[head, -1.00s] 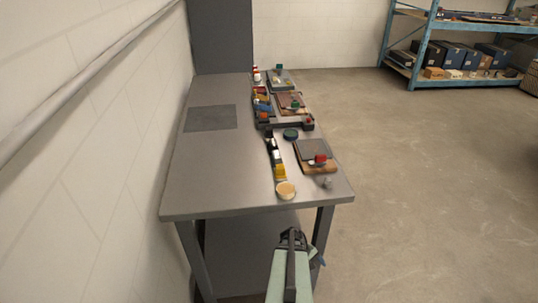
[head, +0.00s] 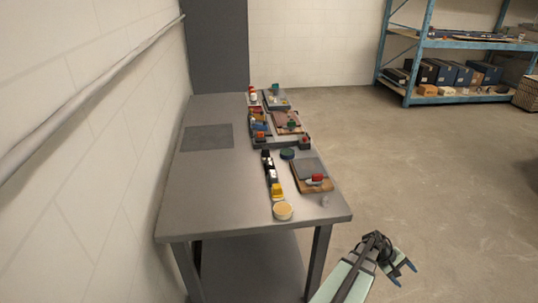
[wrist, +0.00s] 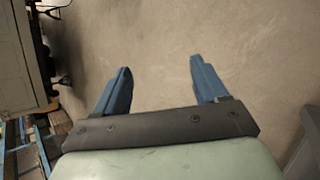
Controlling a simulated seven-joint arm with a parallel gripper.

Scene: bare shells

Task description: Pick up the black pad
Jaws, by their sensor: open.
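No thing stands out clearly as the black pad. A flat dark grey rectangle (head: 208,137) lies on the left part of the table, and a grey slab (head: 309,168) lies on a wooden board at the right. Small black pieces (head: 266,157) sit in a row left of that board; their shape is too small to tell. My gripper (head: 403,272) is open and empty, over the floor to the right of the table's near end. The wrist view shows its two blue fingers (wrist: 160,64) apart with only floor between them.
The grey table (head: 195,205) stands along the left wall. A tray (head: 282,143) of several small items, a round yellowish disc (head: 283,211) and a dark round lid (head: 288,154) are on it. Blue shelving (head: 455,45) stands at the back right. The floor between is clear.

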